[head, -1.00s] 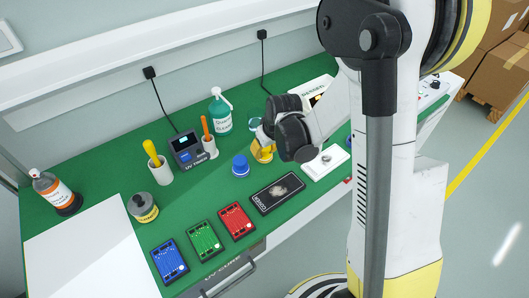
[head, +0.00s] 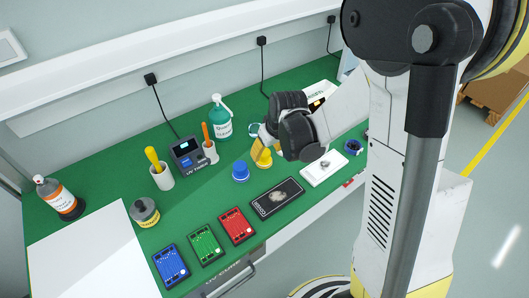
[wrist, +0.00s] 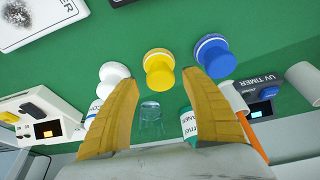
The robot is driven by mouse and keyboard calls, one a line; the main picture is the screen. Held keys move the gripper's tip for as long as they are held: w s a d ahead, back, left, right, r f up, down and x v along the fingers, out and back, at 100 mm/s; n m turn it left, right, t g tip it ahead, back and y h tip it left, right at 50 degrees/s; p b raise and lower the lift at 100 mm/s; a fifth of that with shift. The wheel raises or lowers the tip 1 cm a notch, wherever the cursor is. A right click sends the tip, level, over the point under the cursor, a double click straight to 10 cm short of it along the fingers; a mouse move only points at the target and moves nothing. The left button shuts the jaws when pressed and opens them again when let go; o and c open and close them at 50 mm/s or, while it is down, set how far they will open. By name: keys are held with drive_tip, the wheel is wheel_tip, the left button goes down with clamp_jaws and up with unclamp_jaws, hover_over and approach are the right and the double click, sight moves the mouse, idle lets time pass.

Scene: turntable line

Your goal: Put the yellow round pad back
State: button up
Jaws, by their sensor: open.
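The yellow round pad (wrist: 159,68) has a knob-like body with a pale band. It stands on the green bench top between a blue round pad (wrist: 215,55) and a white round pad (wrist: 115,75). In the head view the yellow pad (head: 264,159) is right of the blue pad (head: 240,171), partly hidden by my gripper. My gripper (wrist: 162,80) is open, its two yellow fingers spread. The yellow pad shows beyond the gap between the fingertips, with nothing held. Whether a finger touches any pad, I cannot tell.
A clear glass (wrist: 150,116) shows between the fingers. A UV timer (head: 186,153), a green-labelled bottle (head: 221,117) and a holder with an orange tool (head: 209,151) stand behind. A black card (head: 277,198) and a white card (head: 325,168) lie in front. Coloured trays (head: 206,243) line the front edge.

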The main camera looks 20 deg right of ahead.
drive_tip(key=s+r+m+t+h+p, duration=0.1)
drive_tip(key=s+r+m+t+p, duration=0.1)
drive_tip(key=s+r, duration=1.6)
wheel_tip(320, 180, up, 2)
drive_tip(key=shift+s+a+r+m+t, duration=0.15)
drive_tip(key=shift+s+a+m+t, duration=0.2)
drive_tip(key=shift+t, duration=0.35)
drive_tip(key=shift+w+d, duration=0.15)
drive_tip(key=shift+d, duration=0.05)
